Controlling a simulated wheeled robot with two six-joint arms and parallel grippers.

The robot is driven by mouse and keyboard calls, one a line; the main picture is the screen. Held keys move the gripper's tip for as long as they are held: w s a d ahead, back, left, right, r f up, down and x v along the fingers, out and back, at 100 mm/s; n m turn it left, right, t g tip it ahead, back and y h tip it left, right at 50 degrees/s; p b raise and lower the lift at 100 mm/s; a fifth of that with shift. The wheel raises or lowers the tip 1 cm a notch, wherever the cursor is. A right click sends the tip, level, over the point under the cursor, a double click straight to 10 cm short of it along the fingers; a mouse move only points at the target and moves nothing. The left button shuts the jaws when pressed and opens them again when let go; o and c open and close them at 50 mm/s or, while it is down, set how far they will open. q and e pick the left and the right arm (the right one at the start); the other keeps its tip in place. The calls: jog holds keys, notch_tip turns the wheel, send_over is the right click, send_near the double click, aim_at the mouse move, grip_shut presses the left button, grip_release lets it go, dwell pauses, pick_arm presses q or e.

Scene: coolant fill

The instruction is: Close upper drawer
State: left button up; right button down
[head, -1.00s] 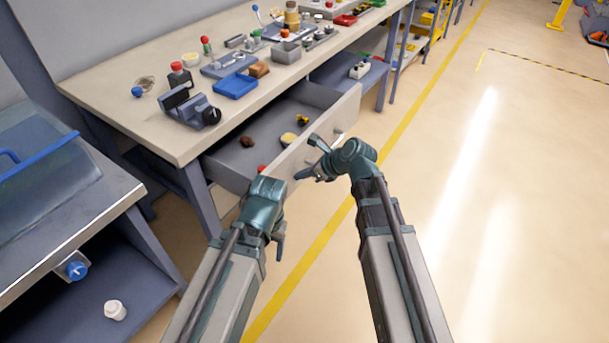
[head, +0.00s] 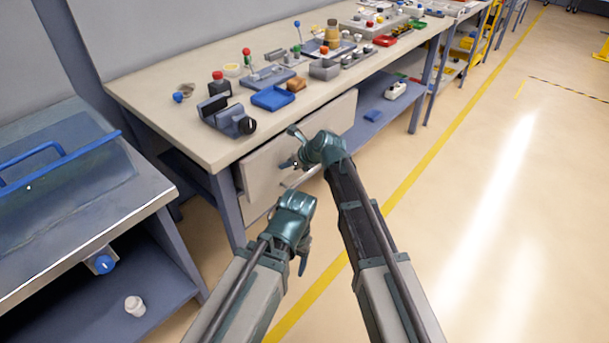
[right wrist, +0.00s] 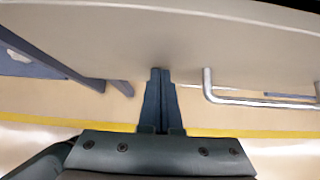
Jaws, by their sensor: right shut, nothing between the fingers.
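The upper drawer (head: 325,122) under the workbench shows only its pale front, which looks about flush with the bench; its inside is out of sight. In the right wrist view the pale front (right wrist: 120,45) fills the upper part, with a metal bar handle (right wrist: 255,102) to the right of the fingers. My right gripper (head: 287,160) is at the drawer front, shut and empty, its fingertips (right wrist: 157,72) together at or very near the panel. Whether they touch cannot be told. My left gripper (head: 303,262) hangs lower, below the drawers, its jaws unclear.
The workbench top (head: 190,130) holds a vise (head: 228,116), a blue tray (head: 272,98) and several small parts. A metal side table (head: 90,235) with a blue-handled tub stands at the left.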

aim_at(280, 158)
jog(key=w+a, duration=0.4)
jog(key=a, duration=0.1)
jog(key=shift+w+a, duration=0.15)
jog(key=shift+a, duration=0.05)
jog(key=shift+a+r, duration=0.1)
jog(key=shift+w, duration=0.15)
jog(key=s+d, duration=0.2)
jog(key=shift+s+d, duration=0.2)
jog(key=shift+d, duration=0.2)
pick_arm(q)
notch_tip(280, 158, up, 7)
jog(key=p, duration=0.7)
jog(key=shift+s+a, duration=0.25)
jog(key=shift+a, duration=0.15)
pick_arm(e)
jog(key=v, duration=1)
jog(key=shift+s+d, duration=0.25)
jog(key=shift+d, duration=0.15)
jog(key=shift+s+d, duration=0.1)
